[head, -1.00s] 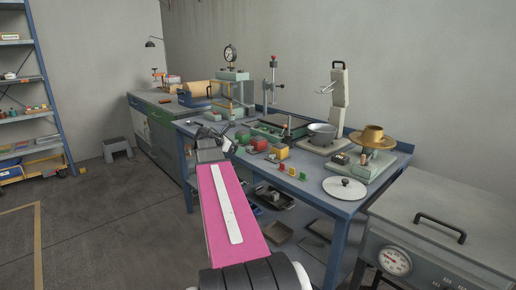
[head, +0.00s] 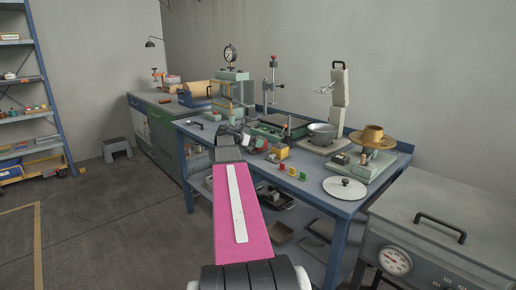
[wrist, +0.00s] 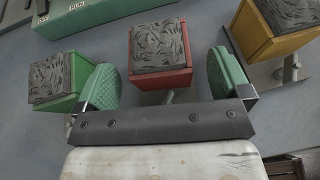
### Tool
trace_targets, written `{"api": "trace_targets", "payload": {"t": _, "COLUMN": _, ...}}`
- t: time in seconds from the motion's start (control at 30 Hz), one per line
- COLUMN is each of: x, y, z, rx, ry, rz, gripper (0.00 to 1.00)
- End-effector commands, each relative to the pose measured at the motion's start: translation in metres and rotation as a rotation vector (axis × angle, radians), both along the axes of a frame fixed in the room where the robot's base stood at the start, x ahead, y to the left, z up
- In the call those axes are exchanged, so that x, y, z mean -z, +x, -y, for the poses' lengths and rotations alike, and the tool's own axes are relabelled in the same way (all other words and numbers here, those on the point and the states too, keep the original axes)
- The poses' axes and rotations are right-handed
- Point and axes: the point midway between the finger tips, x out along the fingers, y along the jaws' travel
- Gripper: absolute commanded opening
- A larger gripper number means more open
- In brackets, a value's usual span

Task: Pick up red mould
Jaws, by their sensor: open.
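The red mould (wrist: 160,55) is a red box with a dark, swirl-textured top, in the middle of the wrist view. It also shows in the head view (head: 260,144) on the blue bench, just right of my gripper (head: 236,135). In the wrist view my gripper (wrist: 163,72) is open and empty, with one green pad on each side of the red mould's near part. A yellow mould (wrist: 275,28) is to the right.
A green base (wrist: 100,12) lies beyond the moulds. A grey oven-like box (head: 440,235) stands at the right.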

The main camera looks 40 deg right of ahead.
Motion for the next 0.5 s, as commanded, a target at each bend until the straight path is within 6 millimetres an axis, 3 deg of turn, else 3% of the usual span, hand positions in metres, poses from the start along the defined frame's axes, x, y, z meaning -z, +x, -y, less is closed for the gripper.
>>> {"api": "trace_targets", "payload": {"t": 0.13, "x": 0.008, "y": 0.001, "z": 0.019, "rx": 0.001, "ry": 0.000, "rz": 0.000, "gripper": 0.96}}
{"api": "trace_targets", "payload": {"t": 0.37, "x": 0.009, "y": 0.000, "z": 0.022, "rx": 0.000, "ry": 0.000, "rz": 0.000, "gripper": 0.96}}
{"api": "trace_targets", "payload": {"t": 0.4, "x": 0.009, "y": 0.000, "z": 0.022, "rx": 0.000, "ry": 0.000, "rz": 0.000, "gripper": 0.93}}
{"api": "trace_targets", "payload": {"t": 0.5, "x": 0.009, "y": 0.000, "z": 0.022, "rx": 0.000, "ry": 0.000, "rz": 0.000, "gripper": 0.60}}
